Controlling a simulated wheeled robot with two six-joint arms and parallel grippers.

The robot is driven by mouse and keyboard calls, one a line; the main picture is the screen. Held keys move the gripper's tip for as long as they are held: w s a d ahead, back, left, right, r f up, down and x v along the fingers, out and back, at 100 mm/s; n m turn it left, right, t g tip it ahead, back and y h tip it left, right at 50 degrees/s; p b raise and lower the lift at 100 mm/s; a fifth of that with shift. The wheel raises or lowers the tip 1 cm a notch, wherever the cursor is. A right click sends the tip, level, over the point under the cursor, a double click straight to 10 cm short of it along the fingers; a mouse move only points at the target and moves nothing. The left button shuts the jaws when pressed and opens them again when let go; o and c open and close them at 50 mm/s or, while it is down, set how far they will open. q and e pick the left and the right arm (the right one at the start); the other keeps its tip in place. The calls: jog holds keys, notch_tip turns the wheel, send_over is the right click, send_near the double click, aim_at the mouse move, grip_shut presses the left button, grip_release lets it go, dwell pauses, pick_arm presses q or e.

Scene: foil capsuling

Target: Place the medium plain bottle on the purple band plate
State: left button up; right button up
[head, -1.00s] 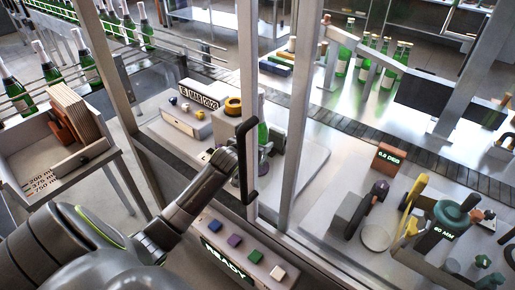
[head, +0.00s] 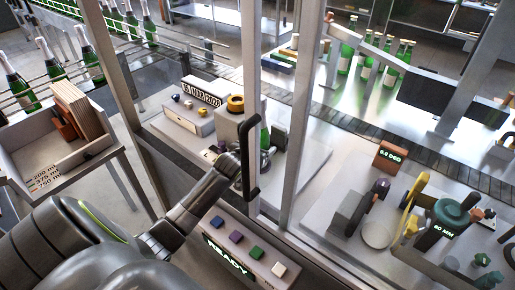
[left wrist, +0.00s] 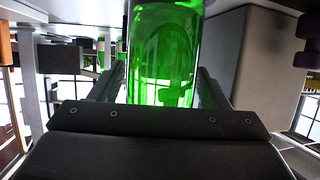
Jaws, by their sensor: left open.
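A green glass bottle (head: 265,138) stands at the machine behind the frame post, partly hidden by the post and the black door handle. In the left wrist view the green bottle (left wrist: 165,55) rises between my fingers, its top out of frame. I cannot tell its size class. My left gripper (head: 254,163) is at the bottle, mostly hidden by the handle, with open jaws around it. I cannot make out a purple band plate for certain. My right gripper is not in view.
A black door handle (head: 249,160) and metal posts stand close to my left gripper. In front is a button panel (head: 244,250) reading READY. A wooden-lined tray (head: 100,148) is at left. Tools stand on the right bench (head: 330,228). Several bottles are at the back.

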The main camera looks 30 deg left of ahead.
pick_arm(q)
jog(key=shift+s, duration=0.1)
jog(key=b+v, duration=0.2)
jog(key=v, duration=0.9)
jog(key=shift+s+r, duration=0.25)
jog(key=shift+s, duration=0.1)
